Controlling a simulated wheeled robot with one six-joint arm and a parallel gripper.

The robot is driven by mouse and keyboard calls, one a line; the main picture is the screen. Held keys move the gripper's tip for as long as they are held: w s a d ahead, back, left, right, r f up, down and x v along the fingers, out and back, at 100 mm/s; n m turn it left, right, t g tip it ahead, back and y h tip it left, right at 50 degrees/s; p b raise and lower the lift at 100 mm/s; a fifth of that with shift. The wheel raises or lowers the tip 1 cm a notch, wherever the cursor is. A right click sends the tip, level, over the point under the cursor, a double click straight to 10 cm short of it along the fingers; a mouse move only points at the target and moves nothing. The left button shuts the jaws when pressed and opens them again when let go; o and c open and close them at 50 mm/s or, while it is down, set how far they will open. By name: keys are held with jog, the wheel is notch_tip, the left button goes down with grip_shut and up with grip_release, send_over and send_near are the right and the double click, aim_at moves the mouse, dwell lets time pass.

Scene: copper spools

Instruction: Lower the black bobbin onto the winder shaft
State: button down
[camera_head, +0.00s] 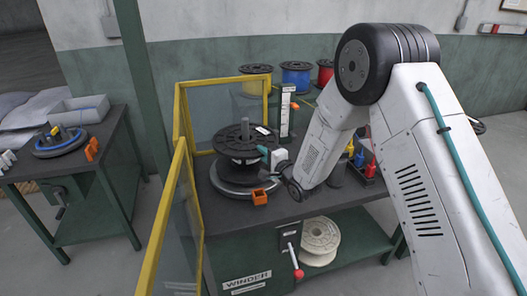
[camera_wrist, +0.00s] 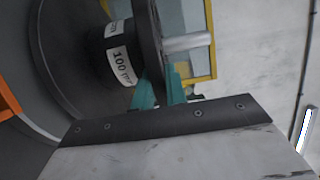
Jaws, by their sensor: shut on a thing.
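The black bobbin (camera_head: 232,145) is upright at the winder, and its white "100 m" label shows in the wrist view (camera_wrist: 119,67). The silver winder shaft (camera_head: 245,127) sticks up through the bobbin's top flange, so the bobbin is around it; the shaft's end also shows in the wrist view (camera_wrist: 190,42). The round grey winder plate (camera_head: 225,187) is below. I cannot tell whether the bobbin touches it. My gripper (camera_head: 268,154) comes from the right, its teal fingers (camera_wrist: 160,88) shut on the rim of the top flange. The bobbin's far side is hidden.
A yellow-framed clear guard (camera_head: 181,165) stands left of and behind the winder. An orange block (camera_head: 260,197) sits at the plate's front edge. Yellow, blue (camera_head: 296,75) and red spools stand behind. A side table (camera_head: 85,150) is at left.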

jog(key=shift+s+f, duration=0.1)
jog(key=shift+f, duration=0.25)
dwell(0.5)
jog(key=c, duration=1.3)
grip_release()
jog(key=shift+c, duration=0.2)
jog(key=shift+f, duration=0.1)
jog(key=v, duration=0.7)
jog(key=shift+s+d, duration=0.25)
jog(key=shift+s, duration=0.1)
